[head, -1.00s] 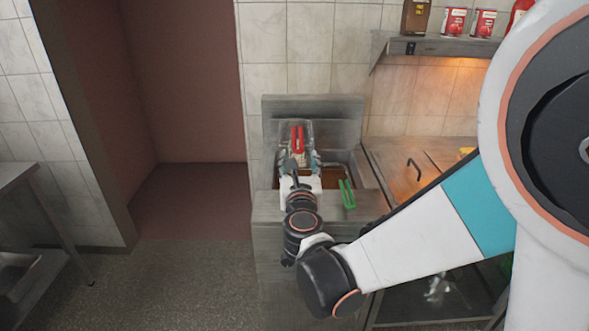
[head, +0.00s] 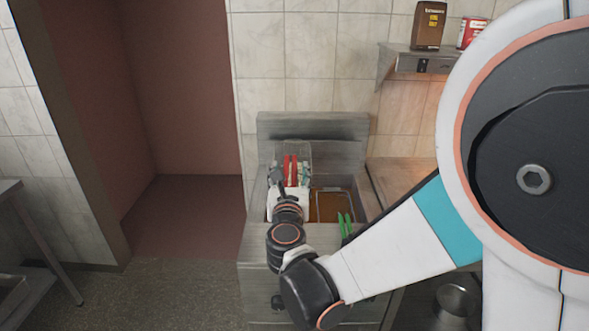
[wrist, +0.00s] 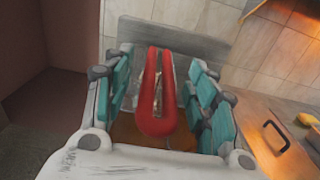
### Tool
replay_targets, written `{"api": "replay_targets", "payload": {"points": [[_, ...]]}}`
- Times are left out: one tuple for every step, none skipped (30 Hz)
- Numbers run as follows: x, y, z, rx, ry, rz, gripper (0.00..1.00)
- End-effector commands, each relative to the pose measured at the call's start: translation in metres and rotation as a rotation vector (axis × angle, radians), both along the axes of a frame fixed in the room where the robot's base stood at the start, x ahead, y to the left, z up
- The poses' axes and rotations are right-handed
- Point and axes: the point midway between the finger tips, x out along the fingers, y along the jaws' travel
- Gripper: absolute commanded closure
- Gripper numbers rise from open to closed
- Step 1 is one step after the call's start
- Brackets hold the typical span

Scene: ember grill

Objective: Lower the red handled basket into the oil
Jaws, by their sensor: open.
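The red handle (wrist: 156,105) of the basket stands between the two open fingers of my gripper (wrist: 162,92) in the wrist view. In the head view the red handle (head: 291,170) shows just beyond my gripper (head: 290,180), over the left side of the fryer (head: 312,126). The wire basket (head: 297,150) is partly hidden by my gripper and handle. Brown oil (head: 333,206) shows in the right part of the fryer well. Whether the basket touches the oil cannot be told.
A green handle (head: 345,224) sits at the fryer's front right. A wooden-looking counter (head: 398,178) adjoins on the right. A wall shelf (head: 402,64) holds a brown box (head: 429,25) and a red can (head: 471,32). A metal table (head: 30,215) stands at far left.

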Motion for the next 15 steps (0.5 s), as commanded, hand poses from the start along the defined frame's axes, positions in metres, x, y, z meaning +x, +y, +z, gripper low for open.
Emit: {"api": "replay_targets", "payload": {"points": [[-0.0004, 0.0016, 0.0002, 0.000, 0.000, 0.001, 0.48], [-0.0004, 0.0021, 0.0001, 0.000, 0.000, 0.000, 0.48], [-0.0005, 0.0025, 0.0001, 0.000, 0.000, 0.000, 0.48], [-0.0005, 0.0026, 0.0000, 0.000, 0.000, 0.000, 0.48], [-0.0005, 0.0027, 0.0000, 0.000, 0.000, 0.000, 0.48], [-0.0005, 0.0028, -0.0001, 0.000, 0.000, 0.000, 0.48], [-0.0005, 0.0027, -0.0001, 0.000, 0.000, -0.001, 0.48], [-0.0005, 0.0027, -0.0001, 0.000, 0.000, -0.001, 0.48], [-0.0004, 0.0026, -0.0001, 0.000, 0.000, -0.001, 0.48], [-0.0004, 0.0026, -0.0001, 0.000, 0.000, -0.001, 0.48], [-0.0004, 0.0026, -0.0001, 0.000, 0.000, -0.001, 0.48], [-0.0004, 0.0026, -0.0001, 0.000, 0.000, -0.001, 0.57], [-0.0004, 0.0026, -0.0001, 0.000, 0.000, -0.001, 0.64], [-0.0004, 0.0026, -0.0001, 0.000, 0.000, -0.001, 0.71], [-0.0004, 0.0026, -0.0001, 0.000, 0.000, -0.001, 0.80]]}}
